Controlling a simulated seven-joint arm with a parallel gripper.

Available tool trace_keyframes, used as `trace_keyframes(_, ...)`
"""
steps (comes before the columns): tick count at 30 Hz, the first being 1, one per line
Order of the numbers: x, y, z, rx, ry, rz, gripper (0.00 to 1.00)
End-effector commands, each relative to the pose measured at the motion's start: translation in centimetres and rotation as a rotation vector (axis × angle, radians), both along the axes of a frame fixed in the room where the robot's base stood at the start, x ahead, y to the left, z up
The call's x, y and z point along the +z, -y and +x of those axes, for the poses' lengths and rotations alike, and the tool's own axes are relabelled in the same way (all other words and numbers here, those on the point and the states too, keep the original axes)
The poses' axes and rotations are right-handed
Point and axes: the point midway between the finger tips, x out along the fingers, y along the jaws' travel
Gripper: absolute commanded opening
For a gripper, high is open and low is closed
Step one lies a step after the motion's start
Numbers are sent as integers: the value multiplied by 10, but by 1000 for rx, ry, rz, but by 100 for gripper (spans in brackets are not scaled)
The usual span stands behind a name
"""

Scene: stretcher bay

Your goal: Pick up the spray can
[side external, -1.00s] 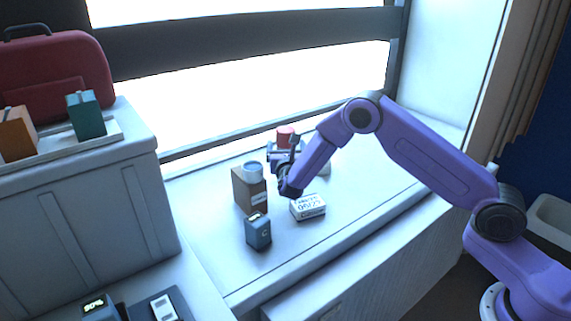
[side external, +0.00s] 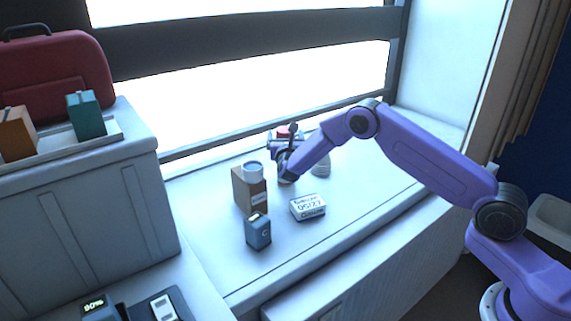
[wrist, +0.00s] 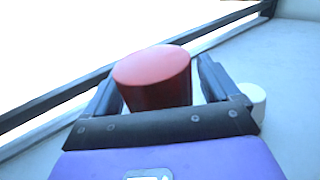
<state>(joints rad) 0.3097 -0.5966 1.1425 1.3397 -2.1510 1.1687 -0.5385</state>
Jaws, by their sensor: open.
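A red cylinder, which looks like the spray can (wrist: 155,80), stands upright with its flat round top between the two fingers of my gripper (wrist: 160,72) in the wrist view. In the side external view only a bit of the red can's top (side external: 284,129) shows clearly. My gripper (side external: 283,148) covers most of the can there. The fingers are open, one on each side of the can. I cannot tell whether either finger touches it.
A pale cylinder (side external: 320,166) stands close to the right of the can. The window frame (side external: 250,128) runs behind. The ledge's right part is clear.

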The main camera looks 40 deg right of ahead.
Motion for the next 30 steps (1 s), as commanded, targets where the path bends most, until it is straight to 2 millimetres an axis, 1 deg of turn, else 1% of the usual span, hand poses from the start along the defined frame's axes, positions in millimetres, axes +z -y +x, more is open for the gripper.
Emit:
trace_keyframes(1, 0, 0, 0, 0, 0, 0, 86)
trace_keyframes(2, 0, 0, 0, 0, 0, 0, 76)
trace_keyframes(3, 0, 0, 0, 0, 0, 0, 63)
trace_keyframes(5, 0, 0, 0, 0, 0, 0, 43)
trace_keyframes(6, 0, 0, 0, 0, 0, 0, 30)
trace_keyframes(9, 0, 0, 0, 0, 0, 0, 0)
trace_keyframes(17, 2, -1, 0, 1, 4, 0, 0)
trace_keyframes(22, 9, -1, 0, 1, 4, 1, 0)
trace_keyframes(26, 26, -1, 0, 2, 7, 1, 0)
trace_keyframes(27, 34, -1, 0, 1, 8, 2, 0)
trace_keyframes(30, 49, -1, -12, 2, 5, 0, 0)
